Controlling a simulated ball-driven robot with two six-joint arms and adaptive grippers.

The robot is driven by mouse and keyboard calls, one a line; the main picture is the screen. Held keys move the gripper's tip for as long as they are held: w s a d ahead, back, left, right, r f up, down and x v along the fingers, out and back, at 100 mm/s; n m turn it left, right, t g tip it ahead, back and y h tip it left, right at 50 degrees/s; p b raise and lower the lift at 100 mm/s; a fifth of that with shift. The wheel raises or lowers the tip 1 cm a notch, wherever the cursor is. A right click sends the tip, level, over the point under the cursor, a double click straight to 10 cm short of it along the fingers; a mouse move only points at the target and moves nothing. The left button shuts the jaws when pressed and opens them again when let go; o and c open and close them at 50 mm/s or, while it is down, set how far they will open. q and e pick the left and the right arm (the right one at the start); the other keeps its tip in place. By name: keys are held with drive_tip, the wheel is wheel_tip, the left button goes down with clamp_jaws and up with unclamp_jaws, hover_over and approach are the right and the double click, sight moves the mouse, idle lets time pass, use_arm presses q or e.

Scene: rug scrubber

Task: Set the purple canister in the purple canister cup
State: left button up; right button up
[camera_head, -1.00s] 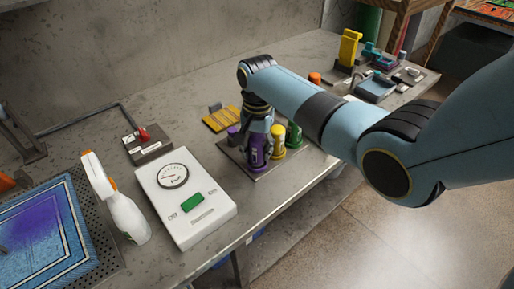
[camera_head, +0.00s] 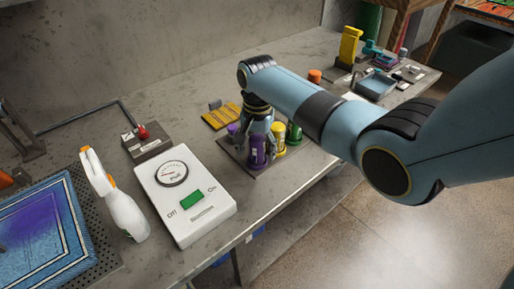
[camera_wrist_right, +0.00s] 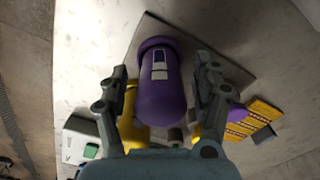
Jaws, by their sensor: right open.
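The purple canister (camera_head: 258,152) stands upright on the dark grey plate on the bench. It also shows in the right wrist view (camera_wrist_right: 161,92), with a pale label. A wider purple rim (camera_wrist_right: 155,43) surrounds its far, lower end; this looks like the purple canister cup, with the canister seated in it. My right gripper (camera_head: 257,135) is above the canister, open, with its fingers on either side. In the right wrist view a gap shows between the fingers (camera_wrist_right: 163,72) and the canister. My left gripper is not in view.
Yellow (camera_head: 278,140) and green (camera_head: 294,133) canisters stand close beside the purple one. A smaller purple object (camera_head: 233,130) is on its left. A white meter box (camera_head: 200,210) and a spray bottle (camera_head: 125,212) stand further left. The bench's front edge is near.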

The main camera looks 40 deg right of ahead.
wheel_tip(320, 180, up, 12)
drive_tip(key=shift+r, duration=0.1)
idle(0.5)
drive_tip(key=shift+p, duration=0.6)
